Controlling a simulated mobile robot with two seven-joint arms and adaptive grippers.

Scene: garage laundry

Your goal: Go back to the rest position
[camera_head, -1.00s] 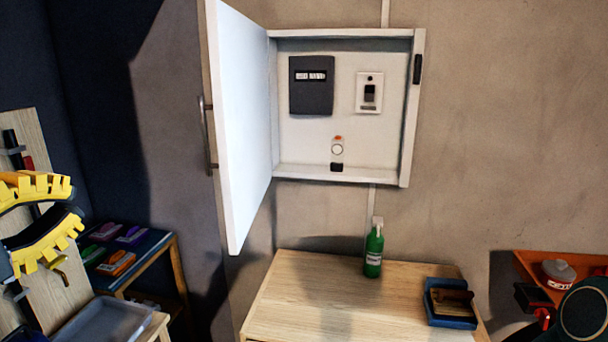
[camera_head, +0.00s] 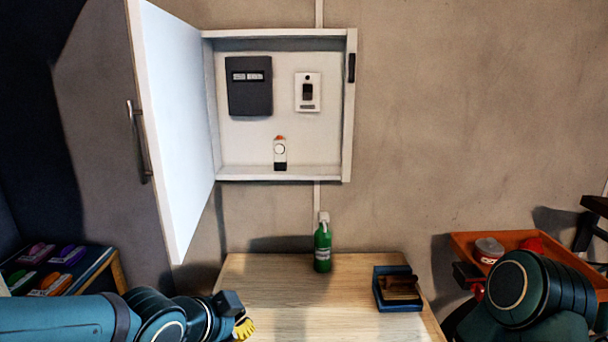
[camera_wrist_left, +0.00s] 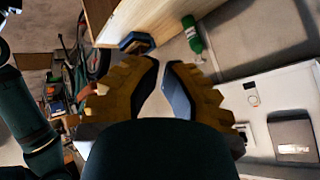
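My left arm comes in low from the left in the head view. Its gripper (camera_head: 243,328) shows only as a yellow toothed tip at the bottom edge, in front of the wooden cabinet top. In the left wrist view the two yellow fingers (camera_wrist_left: 162,65) stand apart with a narrow gap at the tips and nothing between them. My right arm shows as a large teal joint at the lower right of the head view; its gripper is out of view.
An open white wall box (camera_head: 190,172) has its door swung left. A green spray bottle (camera_head: 322,250) and a blue tray with a brush (camera_head: 398,306) stand on the wooden cabinet (camera_head: 270,285). An orange tray (camera_head: 470,240) is at right, a low shelf (camera_head: 95,268) at left.

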